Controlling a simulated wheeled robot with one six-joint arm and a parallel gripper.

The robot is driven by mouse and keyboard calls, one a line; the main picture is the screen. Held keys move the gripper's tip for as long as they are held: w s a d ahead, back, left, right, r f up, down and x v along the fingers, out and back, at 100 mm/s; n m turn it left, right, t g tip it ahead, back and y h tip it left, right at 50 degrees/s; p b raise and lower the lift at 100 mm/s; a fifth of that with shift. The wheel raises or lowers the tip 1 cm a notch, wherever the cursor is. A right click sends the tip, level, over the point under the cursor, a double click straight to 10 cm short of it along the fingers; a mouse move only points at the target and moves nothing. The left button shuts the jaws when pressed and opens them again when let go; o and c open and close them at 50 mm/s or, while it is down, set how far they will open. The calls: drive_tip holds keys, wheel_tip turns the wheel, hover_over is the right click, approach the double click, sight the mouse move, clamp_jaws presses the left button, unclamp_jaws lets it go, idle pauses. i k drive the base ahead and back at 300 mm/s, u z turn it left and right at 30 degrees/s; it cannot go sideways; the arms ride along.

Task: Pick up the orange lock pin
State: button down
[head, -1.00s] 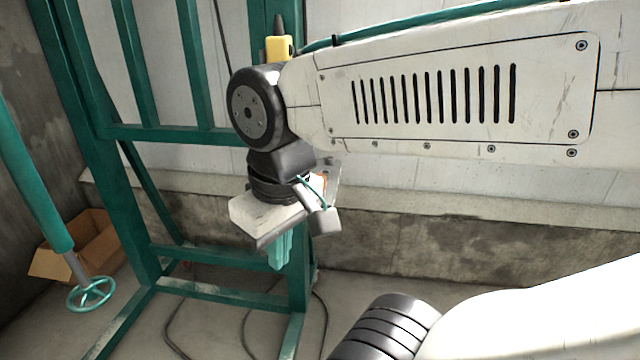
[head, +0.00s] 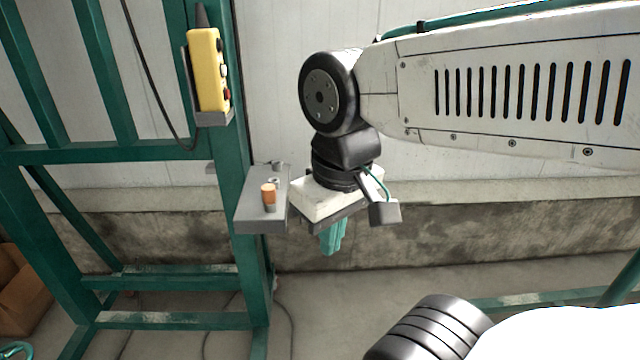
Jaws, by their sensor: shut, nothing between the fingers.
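The orange lock pin (head: 268,194) stands upright on a small grey shelf (head: 262,226) fixed to the green frame. Its top is orange and its lower part is grey. My gripper (head: 331,243) has teal fingers pointing down. It is to the right of the shelf and apart from the pin, with its fingertips lower in the picture than the pin. The fingers are shut and hold nothing. The pale gripper body hides part of the shelf's right side.
A yellow control pendant (head: 207,70) hangs on the green frame (head: 236,150) above the shelf, with a dark cable. A cardboard box (head: 22,290) lies at the lower left. A concrete ledge (head: 480,190) runs behind.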

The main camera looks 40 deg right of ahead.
sight(269, 191)
drive_tip(key=z, duration=1.6)
drive_tip(key=i, duration=0.4)
drive_tip(key=u, duration=1)
